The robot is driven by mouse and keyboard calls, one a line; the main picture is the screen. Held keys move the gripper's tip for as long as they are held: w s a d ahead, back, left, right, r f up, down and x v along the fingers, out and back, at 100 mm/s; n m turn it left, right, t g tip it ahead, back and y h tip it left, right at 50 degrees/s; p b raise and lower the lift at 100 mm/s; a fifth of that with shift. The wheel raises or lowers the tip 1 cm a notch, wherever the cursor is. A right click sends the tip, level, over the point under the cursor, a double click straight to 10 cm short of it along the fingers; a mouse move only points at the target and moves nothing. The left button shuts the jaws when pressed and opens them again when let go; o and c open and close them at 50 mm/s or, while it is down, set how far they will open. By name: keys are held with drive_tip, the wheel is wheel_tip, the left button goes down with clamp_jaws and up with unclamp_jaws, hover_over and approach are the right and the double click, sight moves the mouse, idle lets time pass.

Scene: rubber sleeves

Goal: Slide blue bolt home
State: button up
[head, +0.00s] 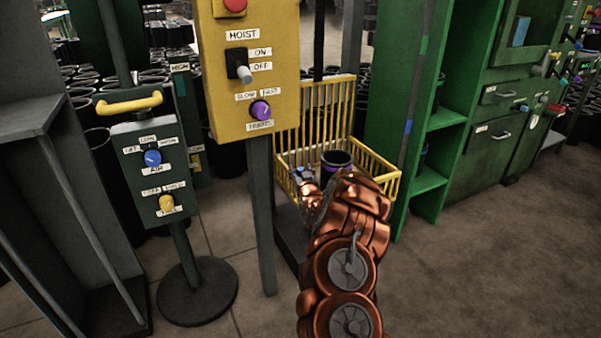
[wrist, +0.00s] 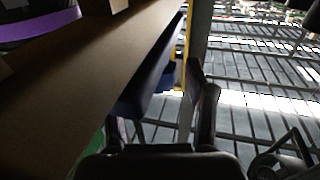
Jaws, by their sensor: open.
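A dark blue bar, which looks like the blue bolt (wrist: 150,82), lies just ahead of my gripper in the wrist view, close along a brown panel. A small blue patch (head: 298,171) shows by my gripper (head: 306,183) at the left of the yellow basket in the head view; I cannot tell if it is the same bolt. My gripper (wrist: 160,112) is open in the wrist view, one finger on each side of the bar's near end. I cannot tell whether either finger touches it. The bolt's far end and its seat are not clear.
The yellow wire basket (head: 377,157) holds a black sleeve with a purple band (head: 336,160). The yellow hoist panel (head: 247,95) and its post stand close left of my arm. A green air-control stand (head: 150,170) is farther left. Green shelving (head: 440,115) is at right; open floor lies before it.

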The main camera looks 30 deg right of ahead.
drive_tip(key=shift+c, duration=0.4)
clamp_jaws()
idle(0.4)
